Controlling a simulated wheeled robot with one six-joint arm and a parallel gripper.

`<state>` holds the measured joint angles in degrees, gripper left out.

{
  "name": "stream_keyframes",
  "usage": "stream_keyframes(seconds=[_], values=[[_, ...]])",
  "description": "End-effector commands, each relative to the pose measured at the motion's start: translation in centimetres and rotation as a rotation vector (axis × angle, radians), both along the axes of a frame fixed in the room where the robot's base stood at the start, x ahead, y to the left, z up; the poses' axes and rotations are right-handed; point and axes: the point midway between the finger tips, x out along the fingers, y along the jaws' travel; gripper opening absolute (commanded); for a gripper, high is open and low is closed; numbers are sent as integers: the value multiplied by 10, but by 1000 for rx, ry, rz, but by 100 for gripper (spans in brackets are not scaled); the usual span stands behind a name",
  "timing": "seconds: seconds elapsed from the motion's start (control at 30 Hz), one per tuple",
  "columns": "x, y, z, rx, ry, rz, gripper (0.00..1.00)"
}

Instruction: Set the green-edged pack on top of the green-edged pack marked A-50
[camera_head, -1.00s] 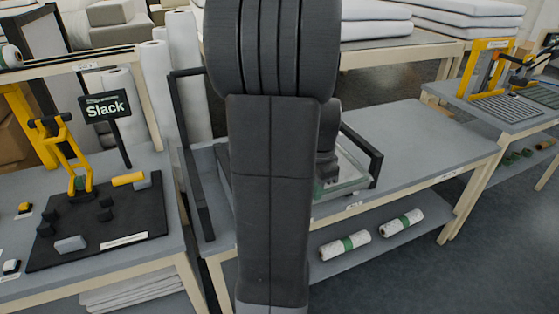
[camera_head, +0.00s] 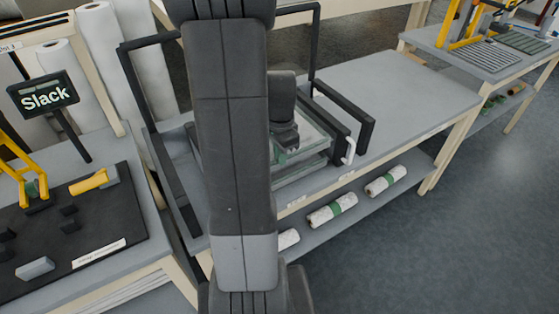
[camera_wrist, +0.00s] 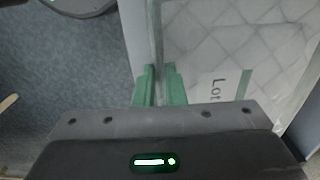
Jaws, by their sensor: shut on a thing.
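My gripper (camera_wrist: 160,88) has two green fingers closed on the edge strip of a quilted, clear-covered white pack (camera_wrist: 225,40). A label on this pack reads "Lot", the rest cut off. In the head view my gripper is at the lower end of the dark wrist (camera_head: 284,135), and its fingertips are hard to make out. Pale packs with green edges (camera_head: 305,168) show there, partly behind my arm, inside a black frame (camera_head: 345,135) on the grey bench. They look layered. No A-50 mark can be read, and I cannot tell whether the held pack touches another.
The bench (camera_head: 405,95) is clear right of the frame. White rolls with green bands (camera_head: 333,210) lie on its lower shelf. At left, a black mat (camera_head: 115,215) holds a yellow tool and small blocks beside a "Slack" sign (camera_head: 43,95). Grey floor (camera_head: 440,240) is open at right.

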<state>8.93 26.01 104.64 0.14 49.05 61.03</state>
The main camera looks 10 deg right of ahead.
Motion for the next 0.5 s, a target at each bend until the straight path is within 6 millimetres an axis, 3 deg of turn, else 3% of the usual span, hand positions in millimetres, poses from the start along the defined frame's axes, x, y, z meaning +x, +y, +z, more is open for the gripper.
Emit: stream_keyframes(seconds=[0.2, 0.5], values=[[-1, 0, -29, 0, 2, 0, 0], [0, 0, -31, 0, 0, 0, 0]])
